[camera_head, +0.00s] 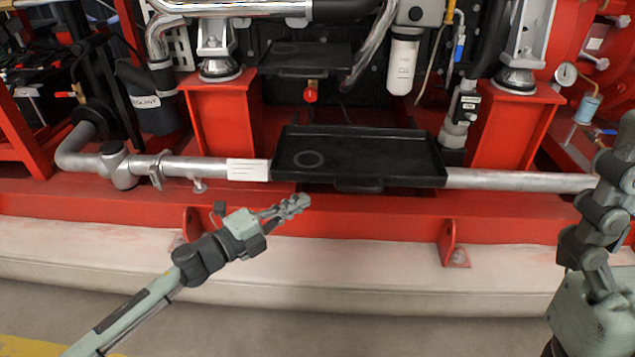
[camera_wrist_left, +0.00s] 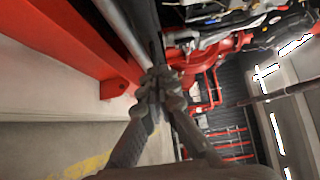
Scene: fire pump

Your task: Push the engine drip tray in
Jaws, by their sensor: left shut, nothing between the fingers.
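The black engine drip tray (camera_head: 390,154) juts out over the silver pipe at the front of the red pump frame. It is a shallow tray with a raised rim, a faint ring on its floor at the left and a handle at its front edge. My left gripper (camera_head: 298,203) is shut and empty, just below and left of the tray's front edge, apart from it in the head view. The left gripper also shows in the left wrist view (camera_wrist_left: 160,82), fingers together. My right arm stands at the right edge of the head view; its gripper cannot be made out.
The silver pipe (camera_head: 520,181) runs along the frame behind and below the tray. A white filter (camera_head: 402,62) and engine mounts stand above. The floor in front is clear.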

